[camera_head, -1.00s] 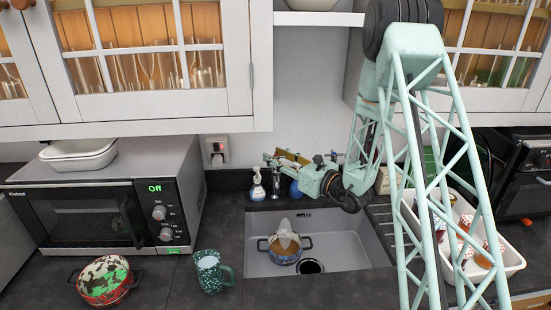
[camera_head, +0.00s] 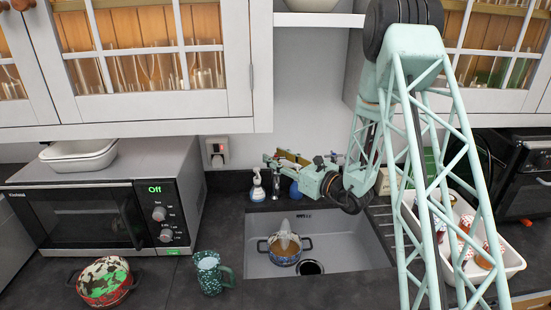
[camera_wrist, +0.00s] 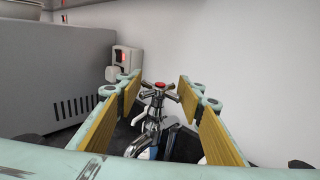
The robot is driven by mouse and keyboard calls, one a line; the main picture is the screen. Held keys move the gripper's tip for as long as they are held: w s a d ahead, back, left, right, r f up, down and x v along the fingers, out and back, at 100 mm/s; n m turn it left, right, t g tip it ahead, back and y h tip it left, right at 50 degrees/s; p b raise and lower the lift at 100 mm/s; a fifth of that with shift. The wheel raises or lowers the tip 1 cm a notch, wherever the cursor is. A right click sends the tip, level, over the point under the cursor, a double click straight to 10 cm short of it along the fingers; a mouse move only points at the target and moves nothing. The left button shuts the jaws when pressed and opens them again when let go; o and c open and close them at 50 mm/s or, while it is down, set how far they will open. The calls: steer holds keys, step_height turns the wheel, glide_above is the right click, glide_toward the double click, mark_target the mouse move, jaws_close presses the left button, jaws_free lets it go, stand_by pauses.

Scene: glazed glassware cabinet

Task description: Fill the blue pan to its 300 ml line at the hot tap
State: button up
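The blue pan (camera_head: 285,258), with two dark handles, stands in the sink (camera_head: 345,240). Its inside looks brownish. A pale, whitish plume (camera_head: 284,232) rises above it; I cannot tell whether it is water or steam. The 300 ml line and water level are too small to make out. The tap's cross handle with a red top (camera_wrist: 160,86) shows ahead in the wrist view. My gripper (camera_wrist: 158,96) is open, its two yellow-padded fingers either side of that handle, with gaps visible. In the head view my gripper (camera_head: 284,160) is above the sink's back edge.
A green speckled mug (camera_head: 210,272) and a red-green pot (camera_head: 104,282) stand on the counter left of the sink. A soap bottle (camera_head: 257,187) is behind the sink. A microwave (camera_head: 100,215) is left. A white tray (camera_head: 510,262) with several cups is right. Cabinets hang above.

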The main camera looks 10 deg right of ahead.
steer(key=shift+o, duration=1.2)
steer(key=shift+d, duration=0.1)
steer(key=shift+s, duration=0.1)
steer(key=v, duration=1.1)
steer(key=shift+s+d, duration=0.2)
steer(key=shift+s, duration=0.15)
